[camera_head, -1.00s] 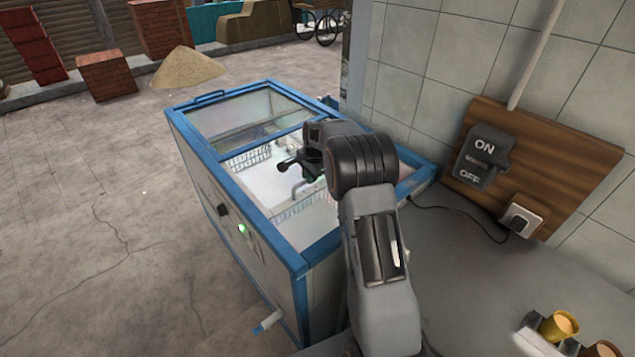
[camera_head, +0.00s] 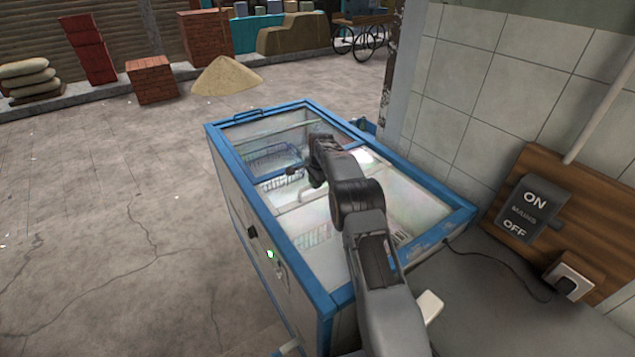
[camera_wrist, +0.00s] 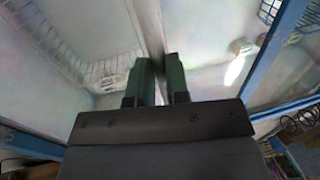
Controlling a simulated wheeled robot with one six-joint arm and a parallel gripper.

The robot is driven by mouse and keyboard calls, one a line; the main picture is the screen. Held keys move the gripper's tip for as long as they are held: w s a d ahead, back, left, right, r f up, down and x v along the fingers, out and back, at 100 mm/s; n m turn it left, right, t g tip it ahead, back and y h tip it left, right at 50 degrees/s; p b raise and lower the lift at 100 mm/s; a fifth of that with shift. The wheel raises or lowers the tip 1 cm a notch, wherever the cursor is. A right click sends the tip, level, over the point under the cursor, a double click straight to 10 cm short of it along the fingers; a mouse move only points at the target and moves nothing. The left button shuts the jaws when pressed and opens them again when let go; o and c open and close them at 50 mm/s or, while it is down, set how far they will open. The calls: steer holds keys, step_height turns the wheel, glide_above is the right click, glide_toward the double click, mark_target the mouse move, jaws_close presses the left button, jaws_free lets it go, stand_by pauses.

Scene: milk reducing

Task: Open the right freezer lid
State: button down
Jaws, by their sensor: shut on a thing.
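The freezer (camera_head: 240,195) is a white chest with a blue frame and glass top, in the middle of the head view. Its far lid (camera_head: 260,127) has a blue handle at the far end. The right freezer lid (camera_head: 385,215) seems to be the glass at the near half; its exact edges are hard to tell. My gripper (camera_head: 298,172) is over the middle of the freezer, near the blue crossbar. In the wrist view my gripper (camera_wrist: 158,75) is shut on a thin grey upright bar (camera_wrist: 154,30), seemingly part of this lid. The grip is partly hidden by my arm.
Wire baskets (camera_wrist: 95,72) show inside the freezer. A tiled wall (camera_head: 465,105) rises close on the right, with a wooden switch board (camera_head: 590,195) and a plug. Open floor (camera_head: 110,225) lies left. Bricks and a sand heap (camera_head: 227,76) are behind.

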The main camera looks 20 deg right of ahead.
steer(key=c, duration=1.1)
jaws_free()
steer(key=shift+r, duration=0.1)
step_height(320, 180, up, 13)
steer(key=s+b, duration=0.1)
steer(key=s, duration=0.1)
steer(key=shift+s+d+r+b, duration=0.2)
steer(key=shift+s+d+b, duration=0.05)
steer(key=shift+d+b, duration=0.1)
